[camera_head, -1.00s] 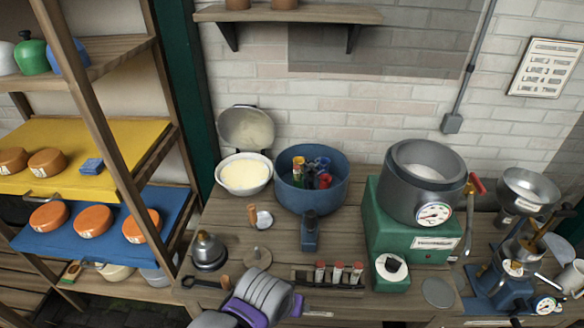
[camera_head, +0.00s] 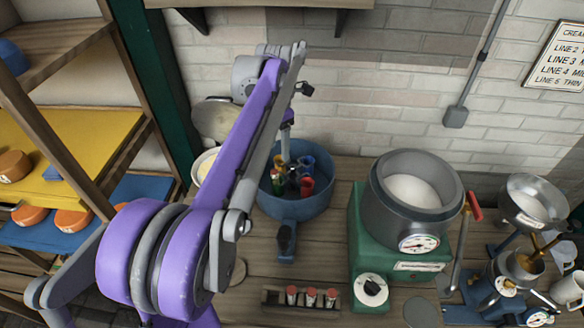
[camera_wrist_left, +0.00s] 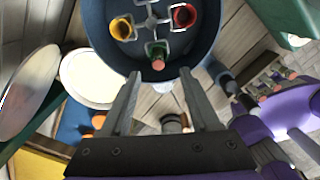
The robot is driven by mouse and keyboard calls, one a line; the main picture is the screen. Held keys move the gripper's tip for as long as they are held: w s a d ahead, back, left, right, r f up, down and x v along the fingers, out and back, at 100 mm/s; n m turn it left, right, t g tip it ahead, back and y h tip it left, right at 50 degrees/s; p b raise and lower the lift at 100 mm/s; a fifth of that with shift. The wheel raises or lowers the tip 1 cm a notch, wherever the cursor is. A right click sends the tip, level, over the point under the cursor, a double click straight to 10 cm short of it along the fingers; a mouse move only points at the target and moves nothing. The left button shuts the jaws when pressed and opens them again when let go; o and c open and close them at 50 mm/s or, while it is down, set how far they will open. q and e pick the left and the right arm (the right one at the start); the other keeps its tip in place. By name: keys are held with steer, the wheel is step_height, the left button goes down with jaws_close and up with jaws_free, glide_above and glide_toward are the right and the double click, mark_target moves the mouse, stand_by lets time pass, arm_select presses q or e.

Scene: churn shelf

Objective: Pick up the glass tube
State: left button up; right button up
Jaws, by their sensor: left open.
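What looks like a glass tube (camera_wrist_left: 158,64) with a pinkish stopper stands in the green cup (camera_wrist_left: 151,47) inside the blue round pot (camera_head: 315,207). The tube's body is mostly hidden. My left gripper (camera_head: 286,148) is open and empty, pointing down over the pot. In the left wrist view its fingertips (camera_wrist_left: 160,76) lie on either side of the line to the stopper, apart from it. Three more tubes with red stoppers (camera_head: 311,297) stand in a wooden rack (camera_head: 270,298) on the bench. My right gripper is not in view.
A yellow cup (camera_wrist_left: 121,28), a red cup (camera_head: 306,187) and a blue cup (camera_head: 305,163) share the pot. A green machine (camera_head: 362,238) with a grey drum (camera_head: 373,200) stands to the right. A pale bowl (camera_wrist_left: 88,78) sits beside the pot. Shelves stand at left.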

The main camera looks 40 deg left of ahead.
mark_target(275, 172)
arm_select(q)
steer(key=shift+s+a+f, duration=0.15)
steer(key=shift+s+f, duration=0.6)
steer(key=shift+s, duration=0.25)
step_height(275, 172, down, 3)
steer(key=shift+w+f, duration=0.1)
steer(key=shift+f, duration=0.1)
steer(key=shift+w+a+f, duration=0.15)
steer(key=shift+f, duration=1.25)
steer(key=shift+w+a+f, duration=0.15)
steer(key=shift+f, duration=1.2)
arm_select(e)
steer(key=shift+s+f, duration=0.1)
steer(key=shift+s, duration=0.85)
arm_select(q)
steer(key=shift+c, duration=0.2)
